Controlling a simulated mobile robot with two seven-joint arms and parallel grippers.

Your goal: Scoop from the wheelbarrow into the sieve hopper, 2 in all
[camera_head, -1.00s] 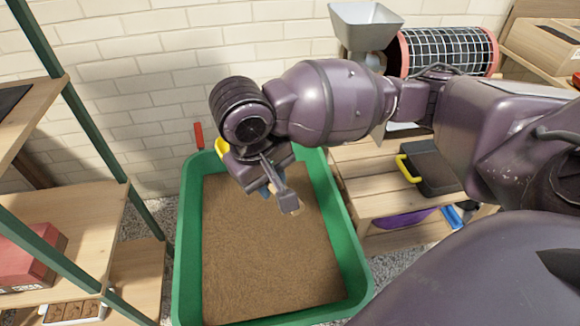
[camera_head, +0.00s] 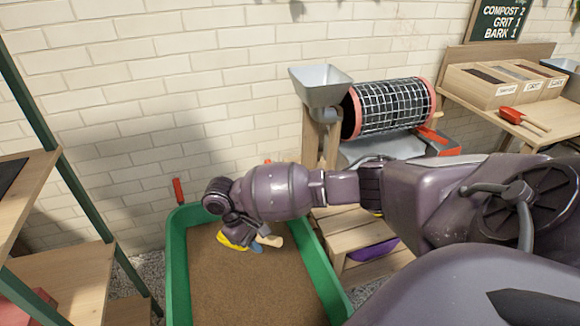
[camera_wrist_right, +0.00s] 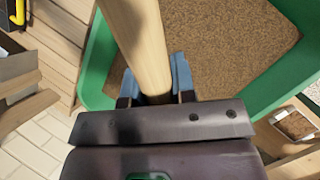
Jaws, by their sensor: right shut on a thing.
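The wheelbarrow (camera_head: 178,262) is a green tub filled with brown, grainy material. My right gripper (camera_head: 256,246) is above its far part and shut on a pale wooden handle (camera_head: 273,241). A yellow part (camera_head: 233,239), seemingly the scoop's head, shows on the other side of the gripper; its contents cannot be seen. In the right wrist view the wooden handle (camera_wrist_right: 137,45) lies between the blue fingertips (camera_wrist_right: 155,85). The sieve hopper (camera_head: 321,87) is a grey funnel at the left end of the mesh drum (camera_head: 392,106). My left gripper is out of view.
A wooden bench (camera_head: 345,232) stands right of the wheelbarrow, below the sieve. Wooden shelving with a green post (camera_head: 85,205) stands at the left. Labelled bins (camera_head: 505,86) and a red hand scoop (camera_head: 512,115) sit on a table at the far right. A brick wall closes the back.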

